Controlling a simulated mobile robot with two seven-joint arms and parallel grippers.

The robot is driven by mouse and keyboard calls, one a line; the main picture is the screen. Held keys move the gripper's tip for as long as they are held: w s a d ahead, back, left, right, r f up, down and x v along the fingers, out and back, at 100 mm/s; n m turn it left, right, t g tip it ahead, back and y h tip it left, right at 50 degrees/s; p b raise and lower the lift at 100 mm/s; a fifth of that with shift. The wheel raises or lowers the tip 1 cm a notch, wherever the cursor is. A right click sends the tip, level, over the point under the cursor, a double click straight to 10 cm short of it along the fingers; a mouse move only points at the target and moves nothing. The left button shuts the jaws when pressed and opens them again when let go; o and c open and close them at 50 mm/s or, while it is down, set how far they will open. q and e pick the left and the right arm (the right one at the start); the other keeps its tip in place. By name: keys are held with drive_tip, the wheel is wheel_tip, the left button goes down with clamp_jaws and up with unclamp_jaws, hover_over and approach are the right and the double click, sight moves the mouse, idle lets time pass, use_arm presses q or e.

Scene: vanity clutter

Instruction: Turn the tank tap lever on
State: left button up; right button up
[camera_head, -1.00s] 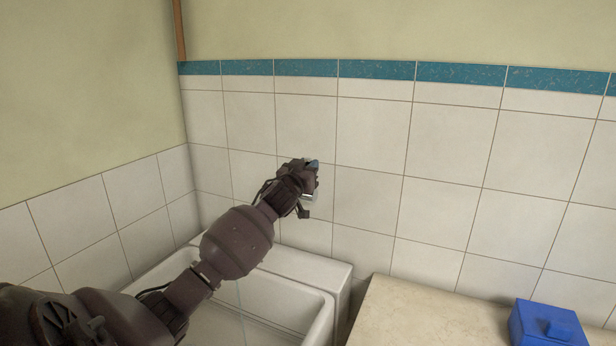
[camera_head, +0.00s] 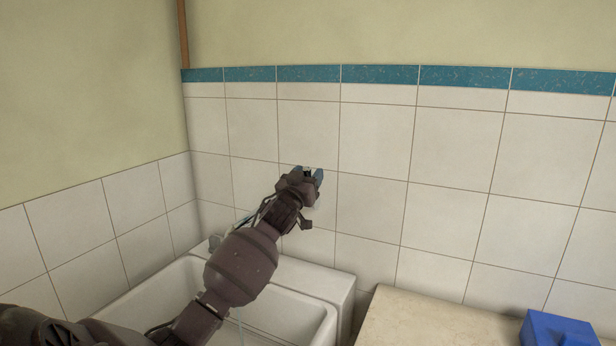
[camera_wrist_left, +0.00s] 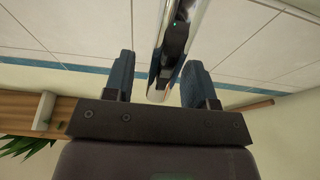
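My left gripper (camera_head: 308,175) is at the tiled wall above the tank's back right part. In the left wrist view, its two blue fingers (camera_wrist_left: 158,78) are apart. A shiny chrome tap part (camera_wrist_left: 157,92) shows in the gap between them, with space visible on both sides. I cannot tell whether this part is the lever or the tap body. In the head view my gripper and wrist hide most of the tap. The white tank (camera_head: 345,284) lies below my arm. My right gripper is not in view.
A pale counter (camera_head: 420,325) stands right of the tank, with a blue box (camera_head: 556,330) on it. A small grey fitting (camera_head: 215,242) is at the tank's back left corner. A thin pale line hangs below my forearm. The wall right of my gripper is clear.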

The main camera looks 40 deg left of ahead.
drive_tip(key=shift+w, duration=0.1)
use_arm(q)
drive_tip(key=shift+s+d+f, duration=0.1)
drive_tip(key=shift+s+f, duration=0.05)
drive_tip(key=shift+s, duration=0.15)
drive_tip(key=v, duration=1)
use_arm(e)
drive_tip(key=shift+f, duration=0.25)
use_arm(q)
drive_tip(key=shift+s, duration=0.1)
